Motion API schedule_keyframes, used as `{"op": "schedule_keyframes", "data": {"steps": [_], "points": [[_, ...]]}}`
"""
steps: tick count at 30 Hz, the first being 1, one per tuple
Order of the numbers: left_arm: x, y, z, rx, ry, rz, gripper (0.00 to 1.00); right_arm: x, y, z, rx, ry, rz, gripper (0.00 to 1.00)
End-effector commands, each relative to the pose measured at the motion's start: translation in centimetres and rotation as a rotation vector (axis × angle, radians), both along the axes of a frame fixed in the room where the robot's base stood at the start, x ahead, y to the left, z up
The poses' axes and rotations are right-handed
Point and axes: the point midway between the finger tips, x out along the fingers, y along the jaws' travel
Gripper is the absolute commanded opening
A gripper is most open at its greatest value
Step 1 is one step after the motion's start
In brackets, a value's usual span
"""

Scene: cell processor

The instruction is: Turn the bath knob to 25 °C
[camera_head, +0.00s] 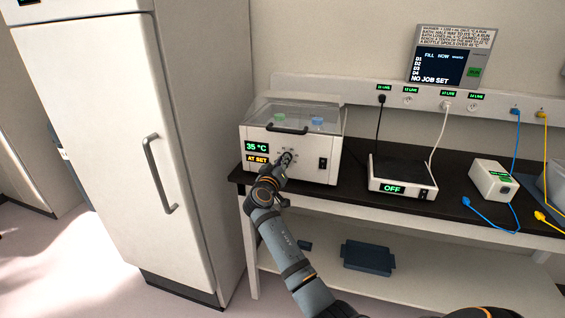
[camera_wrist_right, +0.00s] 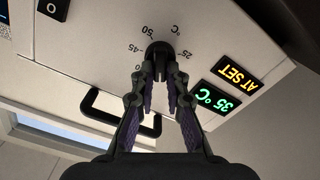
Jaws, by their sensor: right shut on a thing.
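The bath (camera_head: 292,146) is a white box with a clear lid at the left end of the bench. Its display (camera_head: 257,148) reads 35 °C with AT SET below; both also show upside down in the right wrist view (camera_wrist_right: 217,98). My right gripper (camera_head: 286,160) is at the bath's front, shut on the black bath knob (camera_wrist_right: 160,52). Scale marks 25, 45 and 50 show around the knob in the wrist view; the fingers hide part of the dial, and I cannot read the pointer. My left gripper is not in view.
The bath's black lid handle (camera_head: 287,129) is just above the knob, and a rocker switch (camera_head: 323,163) is to its right. A flat device reading OFF (camera_head: 393,188) stands further right. A tall white fridge (camera_head: 150,130) stands left of the bench (camera_head: 350,205).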

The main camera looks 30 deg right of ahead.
Motion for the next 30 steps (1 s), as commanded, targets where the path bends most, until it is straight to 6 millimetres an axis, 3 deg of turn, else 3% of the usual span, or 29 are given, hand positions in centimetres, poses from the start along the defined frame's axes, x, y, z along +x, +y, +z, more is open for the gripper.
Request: {"op": "schedule_keyframes", "data": {"steps": [14, 30], "points": [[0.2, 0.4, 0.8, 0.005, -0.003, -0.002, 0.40, 0.2, 0.1, -0.1, -0.262, 0.307, 0.000, 0.00], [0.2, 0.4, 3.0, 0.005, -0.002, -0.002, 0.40, 0.3, 0.2, -0.3, -0.596, 0.699, -0.001, 0.00]]}}
